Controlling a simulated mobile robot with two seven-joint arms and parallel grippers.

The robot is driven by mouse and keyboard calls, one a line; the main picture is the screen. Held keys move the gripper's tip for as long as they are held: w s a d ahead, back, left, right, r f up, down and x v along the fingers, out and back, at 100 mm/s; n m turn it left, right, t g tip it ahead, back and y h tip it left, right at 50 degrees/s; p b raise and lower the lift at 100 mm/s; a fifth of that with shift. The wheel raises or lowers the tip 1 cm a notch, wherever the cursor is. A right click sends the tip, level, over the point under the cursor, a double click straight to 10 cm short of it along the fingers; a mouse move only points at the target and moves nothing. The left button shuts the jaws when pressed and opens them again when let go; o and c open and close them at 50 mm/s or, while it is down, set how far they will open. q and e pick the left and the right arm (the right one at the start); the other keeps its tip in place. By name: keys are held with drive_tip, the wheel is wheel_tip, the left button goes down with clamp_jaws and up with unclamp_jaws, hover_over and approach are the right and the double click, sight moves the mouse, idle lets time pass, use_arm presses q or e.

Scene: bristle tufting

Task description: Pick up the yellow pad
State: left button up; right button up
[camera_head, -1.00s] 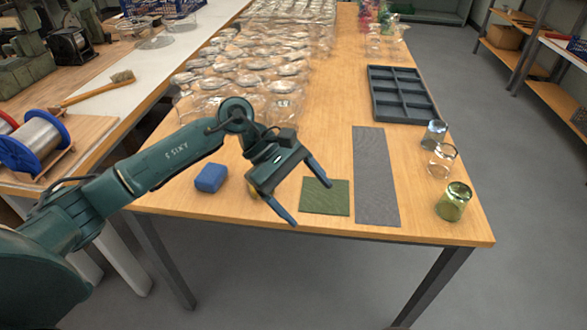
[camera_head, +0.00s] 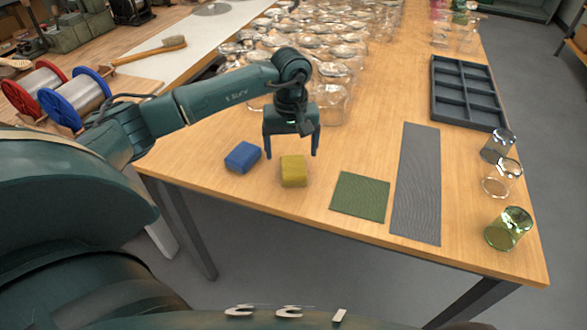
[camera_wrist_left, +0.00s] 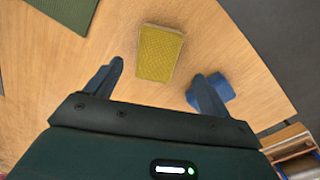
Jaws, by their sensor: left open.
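The yellow pad (camera_head: 293,171) lies on the wooden table, between a blue pad and a green mat. It also shows in the left wrist view (camera_wrist_left: 159,53), just beyond the fingertips. My left gripper (camera_head: 291,155) is open and empty, with its fingers pointing down close to the yellow pad. In the left wrist view the left gripper's fingers (camera_wrist_left: 159,72) are spread on either side of the near end of the pad. I cannot tell its height above the table exactly. My right gripper is not in view.
The blue pad (camera_head: 243,157) lies close left of the yellow pad. A green mat (camera_head: 360,196) and a grey mat (camera_head: 417,185) lie to the right. Several glasses (camera_head: 508,229) stand near the right edge. A dark divided tray (camera_head: 467,93) is farther back. Wrapped glassware (camera_head: 330,104) crowds behind the gripper.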

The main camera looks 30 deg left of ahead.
sight(293, 165)
use_arm(q)
drive_tip(key=f, duration=0.5)
drive_tip(key=shift+w+d+p, duration=0.15)
drive_tip(key=shift+w+p, duration=0.05)
drive_tip(key=shift+p, duration=0.1)
drive_tip(key=shift+c, duration=0.4)
drive_tip(key=c, duration=1)
drive_tip(key=shift+r, duration=0.1)
wheel_tip(293, 165, up, 10)
drive_tip(key=shift+f+b, duration=0.1)
drive_tip(key=shift+b, duration=0.2)
